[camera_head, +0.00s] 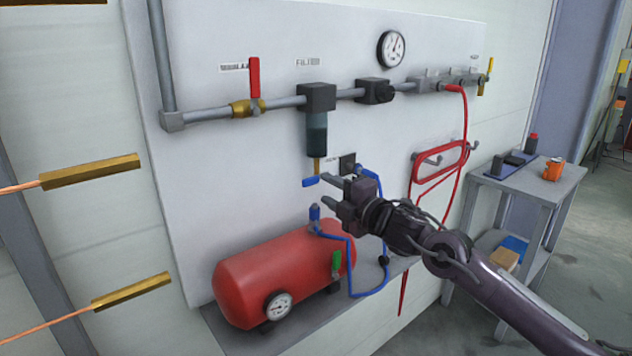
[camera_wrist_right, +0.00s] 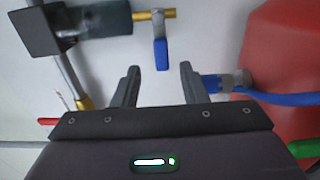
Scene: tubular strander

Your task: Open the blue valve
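The blue valve handle (camera_head: 311,181) hangs on a short brass stem (camera_head: 317,166) below the filter bowl (camera_head: 316,133) on the white wall panel. In the right wrist view the blue handle (camera_wrist_right: 161,53) points toward the gap between my fingertips. My right gripper (camera_head: 324,191) is open and empty, just right of the handle, its fingers pointing at the panel. In the wrist view its two fingertips (camera_wrist_right: 160,69) stand apart on either side of the handle's line. I cannot tell whether they touch it. My left gripper is not in view.
A red tank (camera_head: 270,270) with a gauge and blue hose (camera_head: 352,270) sits below on a shelf. A pipe with a red-handled valve (camera_head: 254,78) runs above. A red hose (camera_head: 466,120) hangs right of my gripper. A grey table (camera_head: 530,185) stands at the right.

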